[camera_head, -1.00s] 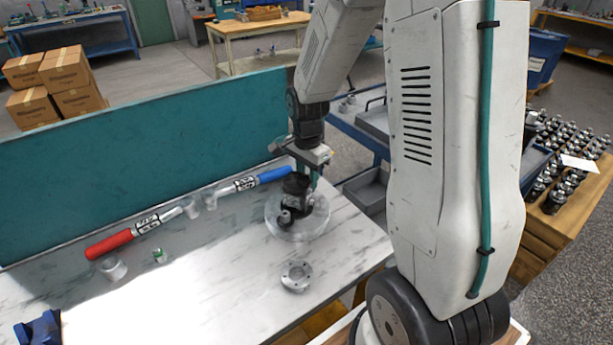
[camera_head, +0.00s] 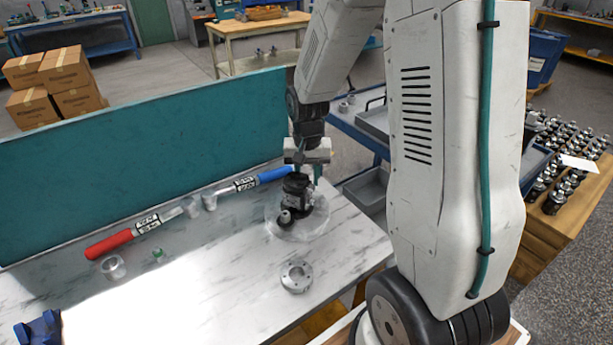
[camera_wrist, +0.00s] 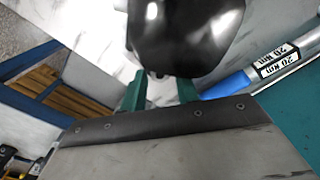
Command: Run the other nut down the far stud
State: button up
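The dark hydraulic motor (camera_head: 296,192) stands upright on a round, pale, see-through base (camera_head: 285,230) near the table's right end. My gripper (camera_head: 306,172) is directly over and behind the motor's top in the head view. In the wrist view, my two green fingers (camera_wrist: 160,92) are apart, with the glossy black motor housing (camera_wrist: 180,35) just beyond them. A small dark piece shows at the housing's edge between the fingers; I cannot tell whether it is a nut or stud, or whether the fingers touch it. The far stud and the nuts cannot be made out.
A red-handled torque wrench (camera_head: 120,240) and a blue-handled one (camera_head: 262,178) lie along the teal back panel (camera_head: 150,140). A metal flange (camera_head: 296,276), a clear ring (camera_head: 113,267) and a small green-tinted part (camera_head: 158,253) lie on the table. The front middle is clear.

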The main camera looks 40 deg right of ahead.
grip_shut()
jog(key=m, duration=0.5)
jog(key=shift+m, duration=0.4)
jog(key=m, duration=0.4)
jog(key=shift+f+m, duration=0.1)
jog(key=shift+m, duration=0.2)
grip_release()
